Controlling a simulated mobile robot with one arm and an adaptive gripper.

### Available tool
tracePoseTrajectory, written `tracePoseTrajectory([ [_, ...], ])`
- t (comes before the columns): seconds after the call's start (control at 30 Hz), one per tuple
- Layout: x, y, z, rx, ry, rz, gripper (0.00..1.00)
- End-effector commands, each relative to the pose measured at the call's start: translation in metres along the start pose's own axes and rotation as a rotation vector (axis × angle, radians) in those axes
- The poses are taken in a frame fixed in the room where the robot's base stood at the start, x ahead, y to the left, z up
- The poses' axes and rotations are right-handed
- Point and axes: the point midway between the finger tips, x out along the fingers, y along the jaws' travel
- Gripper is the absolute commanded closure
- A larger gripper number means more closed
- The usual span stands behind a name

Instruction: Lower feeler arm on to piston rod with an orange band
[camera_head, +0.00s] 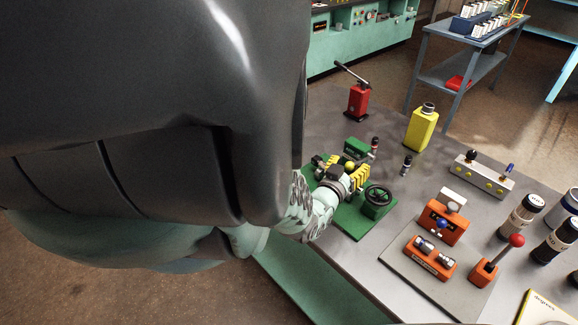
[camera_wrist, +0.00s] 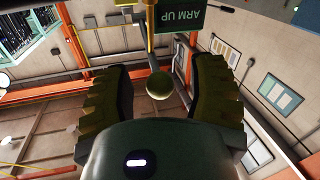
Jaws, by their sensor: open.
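My gripper (camera_head: 346,172) is over the green fixture (camera_head: 346,218) on the workbench in the head view. In the wrist view my gripper (camera_wrist: 158,72) shows two dark, yellowish ribbed fingers, spread apart. A ball knob (camera_wrist: 159,86) on a thin rod (camera_wrist: 151,48) appears between them, with space on both sides. A small yellow ball (camera_head: 350,165) also shows between the fingers in the head view. A green sign (camera_wrist: 182,18) reading "ARM UP" appears upside down above the knob. I cannot make out a piston rod with an orange band; my arm and gripper hide part of the fixture.
A dark handwheel (camera_head: 378,195) stands right beside my gripper. A red hand pump (camera_head: 358,99) and a yellow can (camera_head: 421,128) stand behind. Orange valve blocks (camera_head: 442,224) and a red-knobbed lever (camera_head: 497,262) are to the right.

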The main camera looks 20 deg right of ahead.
Motion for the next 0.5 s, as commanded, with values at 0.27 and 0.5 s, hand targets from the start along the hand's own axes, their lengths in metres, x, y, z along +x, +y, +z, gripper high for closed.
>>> tracePoseTrajectory([
  [0.27,-0.0001,0.0009,0.0001,0.0,0.0,0.002,0.53],
  [0.5,-0.0002,0.0008,0.0001,0.0,0.0,0.002,0.78],
])
